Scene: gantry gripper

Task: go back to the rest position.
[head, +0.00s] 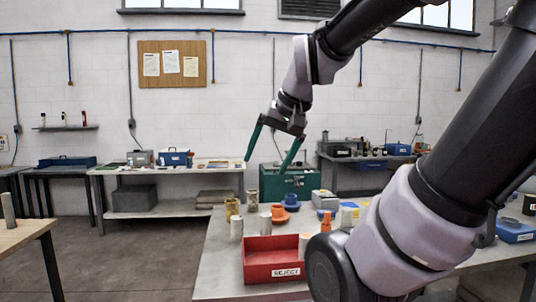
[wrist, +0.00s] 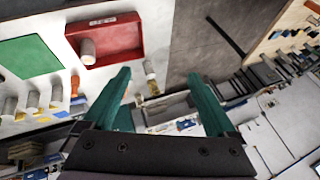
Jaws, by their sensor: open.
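My gripper (head: 272,146) has two green fingers spread apart with nothing between them. It hangs in the air above the far part of the work table (head: 220,262), clear of everything on it. In the wrist view my gripper (wrist: 165,100) also shows open and empty, with the table to the left and the floor in the middle. A red tray (head: 272,262) marked REJECT sits on the table, and a pale cylinder (head: 304,243) stands at its right side. In the wrist view the red tray (wrist: 125,40) has a pale cylinder (wrist: 88,50) inside it.
Several cylinders, a yellowish one (head: 231,209) among them, and a blue flanged part (head: 291,200) stand on the table. An orange part (head: 326,221) is right of the tray. A green mat (wrist: 30,55) shows in the wrist view. Floor (head: 130,260) is clear on the left.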

